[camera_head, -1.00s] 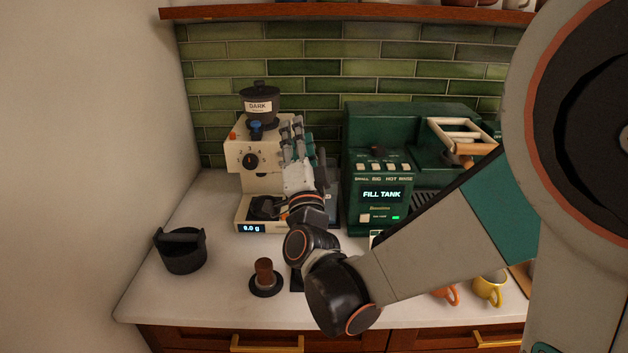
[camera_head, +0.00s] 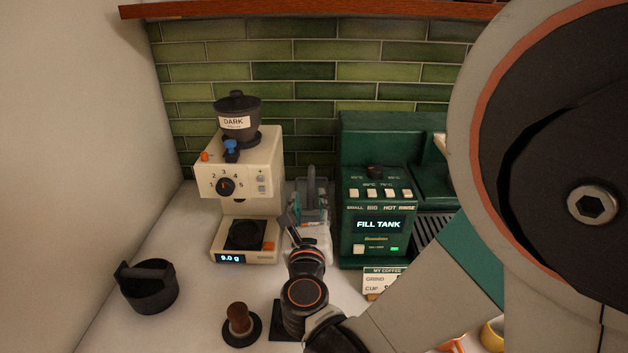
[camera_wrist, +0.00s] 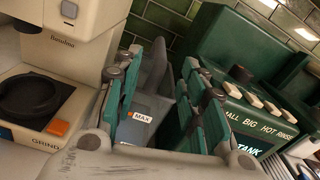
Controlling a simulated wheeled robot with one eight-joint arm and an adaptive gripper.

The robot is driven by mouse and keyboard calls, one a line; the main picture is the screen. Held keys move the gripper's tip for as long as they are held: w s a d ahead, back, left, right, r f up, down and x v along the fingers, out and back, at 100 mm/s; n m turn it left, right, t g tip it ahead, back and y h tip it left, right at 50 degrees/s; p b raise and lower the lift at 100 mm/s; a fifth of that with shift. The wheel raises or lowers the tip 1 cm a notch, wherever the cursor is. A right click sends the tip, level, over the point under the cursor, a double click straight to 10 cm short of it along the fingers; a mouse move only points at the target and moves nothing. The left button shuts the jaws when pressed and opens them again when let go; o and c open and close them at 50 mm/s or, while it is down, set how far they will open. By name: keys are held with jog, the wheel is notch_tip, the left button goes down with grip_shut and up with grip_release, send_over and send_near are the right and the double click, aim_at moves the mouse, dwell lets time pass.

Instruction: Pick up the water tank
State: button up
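The water tank (camera_head: 316,196) is a translucent grey container standing in the gap between the cream grinder and the green coffee machine. In the wrist view the tank (camera_wrist: 146,112) shows a "MAX" label and an upright grey part at its back. My gripper (camera_wrist: 163,62) is open, with its teal fingers spread to the left and right of the tank. I cannot tell if either finger touches it. In the head view my gripper (camera_head: 303,222) is low in the gap, and it partly hides the tank. The tank's lower part is hidden.
The grinder (camera_head: 262,172), reading 9.0 g, stands close on the left. The coffee machine (camera_head: 365,222), showing "FILL TANK", stands close on the right. A black knock box (camera_head: 150,290) and a tamper (camera_head: 238,322) are at the front left. Green tiles close the back.

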aim_at(311, 177)
jog(key=w+b, duration=0.1)
jog(key=w, duration=0.4)
jog(key=w+b, duration=0.1)
jog(key=w, duration=0.4)
jog(key=shift+w+d, duration=0.2)
jog(key=shift+w, duration=0.15)
grip_shut()
